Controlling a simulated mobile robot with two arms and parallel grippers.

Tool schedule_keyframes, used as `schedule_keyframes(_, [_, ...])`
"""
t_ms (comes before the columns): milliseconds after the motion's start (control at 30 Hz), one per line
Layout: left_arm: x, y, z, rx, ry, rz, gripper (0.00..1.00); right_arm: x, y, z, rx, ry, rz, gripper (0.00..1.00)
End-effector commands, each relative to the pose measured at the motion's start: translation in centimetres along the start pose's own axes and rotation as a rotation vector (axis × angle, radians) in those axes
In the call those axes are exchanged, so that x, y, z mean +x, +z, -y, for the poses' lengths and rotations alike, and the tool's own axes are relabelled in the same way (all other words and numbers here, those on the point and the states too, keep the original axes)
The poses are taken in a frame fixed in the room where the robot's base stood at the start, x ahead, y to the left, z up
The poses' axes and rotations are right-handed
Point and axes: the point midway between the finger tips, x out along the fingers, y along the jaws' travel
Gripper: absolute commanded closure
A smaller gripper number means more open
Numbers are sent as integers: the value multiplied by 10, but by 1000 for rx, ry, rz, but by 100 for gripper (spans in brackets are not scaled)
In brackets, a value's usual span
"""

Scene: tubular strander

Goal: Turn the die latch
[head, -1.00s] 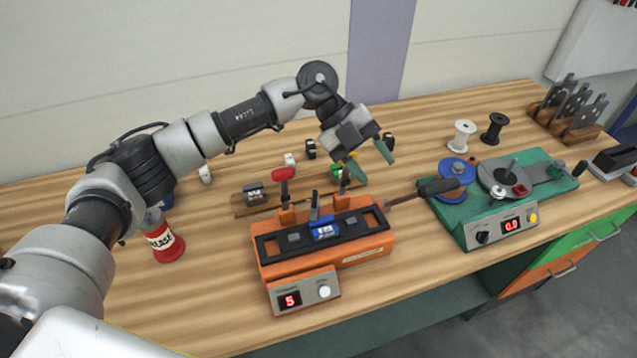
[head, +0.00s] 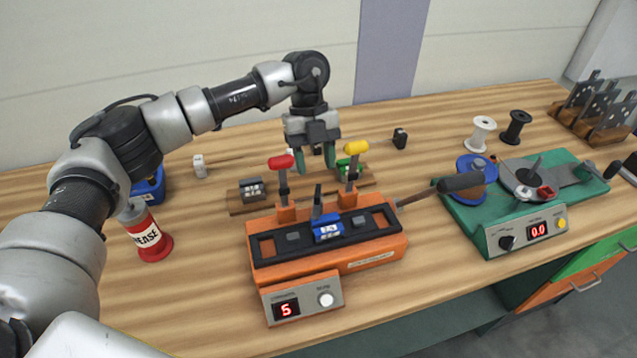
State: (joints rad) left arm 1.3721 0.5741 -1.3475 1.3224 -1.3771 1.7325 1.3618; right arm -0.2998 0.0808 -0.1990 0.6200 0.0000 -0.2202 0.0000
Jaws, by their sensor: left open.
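The orange machine (head: 330,262) stands on the bench, with a black frame on top and a blue block (head: 327,229) in its middle. A small dark upright piece (head: 318,199) stands just behind the blue block; I cannot tell for sure that it is the die latch. A red-knobbed lever (head: 282,163) and a yellow-knobbed lever (head: 355,148) stand upright at the machine's back. My left gripper (head: 316,163) is open and empty, fingers pointing down, behind the machine and between the two knobs in the picture. My right gripper is not in view.
A red grease bottle (head: 148,235) and a blue box (head: 148,186) are at left. Small blocks and a wooden board (head: 240,206) lie behind the orange machine. The front left bench is clear.

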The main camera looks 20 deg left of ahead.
Motion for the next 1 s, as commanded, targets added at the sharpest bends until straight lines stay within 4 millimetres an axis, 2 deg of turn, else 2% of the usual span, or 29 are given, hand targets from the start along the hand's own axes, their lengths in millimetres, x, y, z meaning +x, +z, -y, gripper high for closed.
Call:
schedule_keyframes(100, [22,-1,0,1,2,-3,52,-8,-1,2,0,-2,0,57])
schedule_keyframes(300, [48,-1,0,1,-1,-2,52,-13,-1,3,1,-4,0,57])
schedule_keyframes(433, [55,-1,0,2,-1,-1,52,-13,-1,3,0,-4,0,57])
schedule_keyframes(700, [56,0,0,2,-2,0,52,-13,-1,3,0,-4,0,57])
schedule_keyframes(1000, [56,0,1,2,-3,0,98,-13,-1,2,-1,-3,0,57])
